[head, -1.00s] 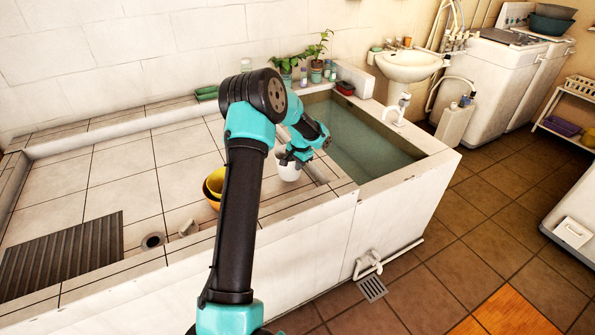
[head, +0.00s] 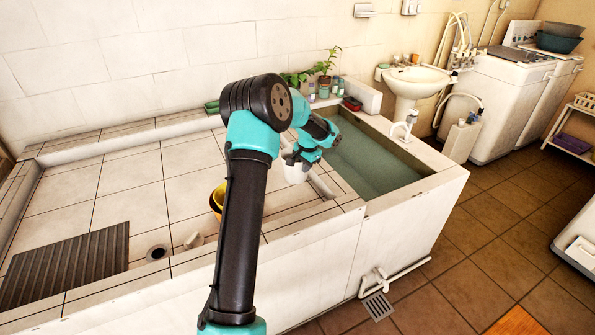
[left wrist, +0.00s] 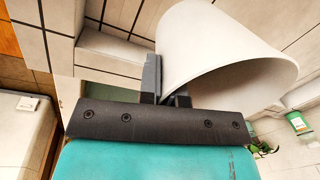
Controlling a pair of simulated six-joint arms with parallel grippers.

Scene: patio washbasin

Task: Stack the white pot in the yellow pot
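The white pot (head: 296,173) is at my left gripper (head: 300,155), beside the basin's inner ledge. In the left wrist view the pot (left wrist: 215,50) fills the top, with its open mouth facing the camera. My left gripper (left wrist: 165,92) has one finger outside the pot's wall and one at its rim, shut on the wall. The yellow pot (head: 219,193) stands on the tiled deck left of the white pot, partly hidden behind my left arm. My right gripper is not in view.
A water-filled basin (head: 375,160) lies right of the white pot. Potted plants (head: 325,75) and bottles stand at the back. A ribbed washboard area (head: 65,265) and a drain hole (head: 157,252) are at the left. The tiled deck (head: 130,190) is mostly clear.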

